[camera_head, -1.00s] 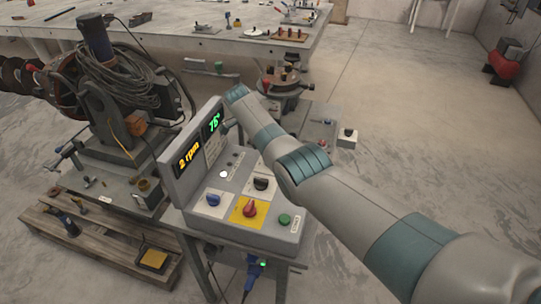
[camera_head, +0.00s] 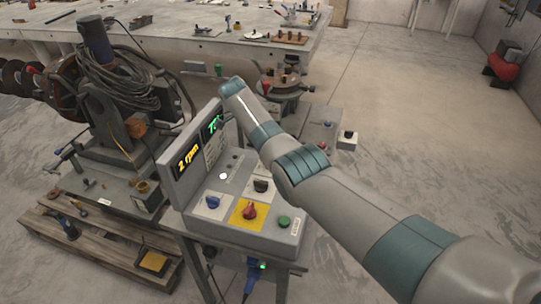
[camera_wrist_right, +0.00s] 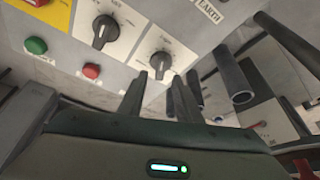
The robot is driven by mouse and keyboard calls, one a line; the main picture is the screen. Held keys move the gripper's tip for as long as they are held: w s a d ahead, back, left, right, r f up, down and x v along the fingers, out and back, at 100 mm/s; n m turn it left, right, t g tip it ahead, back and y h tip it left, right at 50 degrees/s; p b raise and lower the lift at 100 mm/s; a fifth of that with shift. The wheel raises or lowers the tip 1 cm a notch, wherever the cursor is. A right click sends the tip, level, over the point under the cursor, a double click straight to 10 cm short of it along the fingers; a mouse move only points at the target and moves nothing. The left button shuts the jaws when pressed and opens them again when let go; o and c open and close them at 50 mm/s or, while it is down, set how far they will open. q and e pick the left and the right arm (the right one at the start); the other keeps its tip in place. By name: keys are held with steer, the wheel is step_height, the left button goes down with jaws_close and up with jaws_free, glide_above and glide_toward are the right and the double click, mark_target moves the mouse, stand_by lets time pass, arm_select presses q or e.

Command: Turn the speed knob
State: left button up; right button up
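In the head view a grey control box (camera_head: 250,225) carries a blue knob (camera_head: 212,202), a black knob (camera_head: 262,185), a red knob (camera_head: 250,211) on a yellow plate and a green button (camera_head: 284,222). I cannot read which is the speed knob. An orange rpm display (camera_head: 187,158) stands above them. The right wrist view shows a larger black knob (camera_wrist_right: 105,30) and a smaller black knob (camera_wrist_right: 160,62) on pale plates. My right gripper (camera_wrist_right: 160,78) is open and empty, its fingertips just below the smaller knob. My left gripper is out of view.
In the right wrist view a green button (camera_wrist_right: 36,45) and a red button (camera_wrist_right: 91,71) are left of the fingers, and dark cylinders (camera_wrist_right: 232,75) hang to the right. In the head view a cable-wrapped machine (camera_head: 115,75) stands left and a wooden pallet (camera_head: 90,240) lies below.

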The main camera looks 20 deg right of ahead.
steer(key=b+v, duration=0.1)
steer(key=v, duration=1.3)
steer(key=shift+r, duration=0.35)
steer(key=shift+s+f, duration=0.1)
